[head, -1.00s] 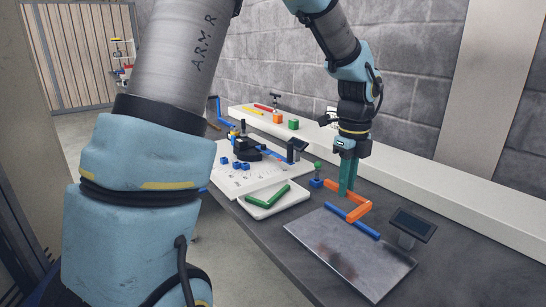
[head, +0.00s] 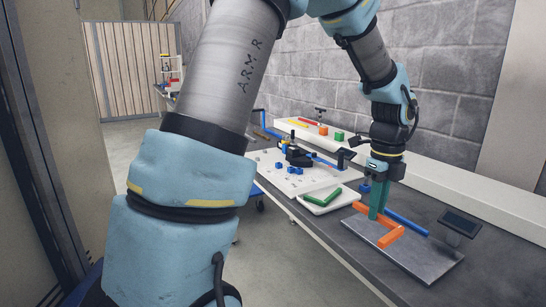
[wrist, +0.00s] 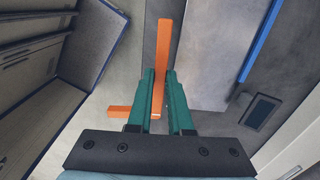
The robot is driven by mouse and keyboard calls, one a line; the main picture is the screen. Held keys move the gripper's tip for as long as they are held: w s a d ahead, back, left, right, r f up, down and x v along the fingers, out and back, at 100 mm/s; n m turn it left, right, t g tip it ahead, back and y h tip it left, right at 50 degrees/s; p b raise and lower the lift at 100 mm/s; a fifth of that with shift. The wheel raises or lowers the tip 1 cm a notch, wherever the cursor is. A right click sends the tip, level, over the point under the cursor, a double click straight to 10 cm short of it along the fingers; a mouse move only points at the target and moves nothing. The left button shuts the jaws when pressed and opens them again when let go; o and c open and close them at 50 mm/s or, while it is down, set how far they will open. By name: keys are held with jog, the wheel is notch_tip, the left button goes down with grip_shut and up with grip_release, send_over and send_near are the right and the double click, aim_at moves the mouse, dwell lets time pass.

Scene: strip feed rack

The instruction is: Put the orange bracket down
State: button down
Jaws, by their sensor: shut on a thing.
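The orange bracket (head: 390,237) is an L-shaped bar. My gripper (head: 376,212), with teal fingers pointing down, is shut on it. In the wrist view the bracket (wrist: 162,45) runs between the fingertips (wrist: 161,78), with a short leg out to the left. In the head view it shows in front of the blue bar, across the near left part of the grey metal plate (head: 428,262). The wrist view shows it beside the plate (wrist: 212,60), toward the bench's front edge. I cannot tell whether it touches anything below. The fingers hide part of it.
A blue bar (head: 406,222) lies along the plate's far side. A dark tablet-like device (head: 461,222) stands right of it. A white tray (head: 322,207) holds a green bracket (head: 322,197). Left of it is a white board (head: 275,171) with blue blocks. Open floor lies before the bench.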

jog(key=w+a+f+n, duration=0.4)
jog(key=a+f+n, duration=0.2)
jog(key=a+n, duration=0.4)
jog(key=w+a+f+n, duration=0.4)
jog(key=a+f+n, duration=0.2)
jog(key=a+n, duration=0.4)
jog(key=w+a+f+n, duration=0.4)
jog(key=a+f+n, duration=0.2)
jog(key=a+n, duration=0.3)
jog(key=a, duration=0.4)
jog(key=shift+w+a+f+n, duration=0.15)
jog(key=shift+a+f+n, duration=0.05)
jog(key=shift+n, duration=0.2)
